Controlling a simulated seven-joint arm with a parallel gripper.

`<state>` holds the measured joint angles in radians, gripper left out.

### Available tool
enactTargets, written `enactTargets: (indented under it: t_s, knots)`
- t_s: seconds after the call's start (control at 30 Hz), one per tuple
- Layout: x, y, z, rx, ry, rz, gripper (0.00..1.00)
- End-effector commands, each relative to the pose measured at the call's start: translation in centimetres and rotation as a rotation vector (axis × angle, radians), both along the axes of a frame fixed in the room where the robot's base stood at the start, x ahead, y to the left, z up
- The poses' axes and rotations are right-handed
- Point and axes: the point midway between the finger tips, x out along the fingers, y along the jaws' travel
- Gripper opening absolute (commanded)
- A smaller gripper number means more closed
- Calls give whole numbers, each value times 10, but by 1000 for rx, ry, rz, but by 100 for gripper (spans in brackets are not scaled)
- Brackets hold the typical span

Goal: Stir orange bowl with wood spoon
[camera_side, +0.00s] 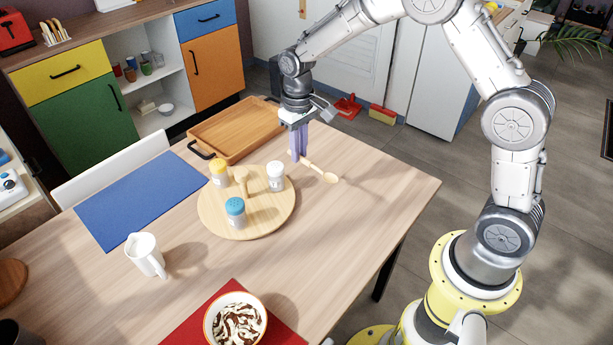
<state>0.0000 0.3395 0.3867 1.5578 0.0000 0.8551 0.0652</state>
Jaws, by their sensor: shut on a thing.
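The wood spoon (321,172) is in my gripper (300,158), held above the table beside the round wooden board. Its bowl end points right and slightly down in the picture. My gripper's purple fingers are shut on the handle end. The orange bowl (208,322) stands at the front of the table on a red mat, with white and dark brown contents inside. My gripper is well away from the bowl, towards the far side of the table.
The round board (247,228) carries shakers with yellow, white and blue tops (235,206) and a wooden piece. A wooden tray (232,132) lies behind. A white jug (146,256) stands near a blue mat (140,200). The table's right part is clear.

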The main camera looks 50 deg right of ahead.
Motion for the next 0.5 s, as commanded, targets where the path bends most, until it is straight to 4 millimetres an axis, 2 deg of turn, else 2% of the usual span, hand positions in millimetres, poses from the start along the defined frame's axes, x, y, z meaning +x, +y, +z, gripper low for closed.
enactTargets:
  t_s: [0.03, 0.13, 0.33, 0.4, 0.47, 0.5]
  knots:
    - [8, 0, 13, 0, -5, -21, 0]
    - [15, 0, 34, 0, -3, -67, 0]
    - [20, 0, 71, 0, -3, -166, 0]
    - [14, 0, 78, 1, 1, -212, 0]
    - [7, 0, 77, 0, 3, -243, 0]
    - [11, 5, 70, -3, -10, -218, 0]
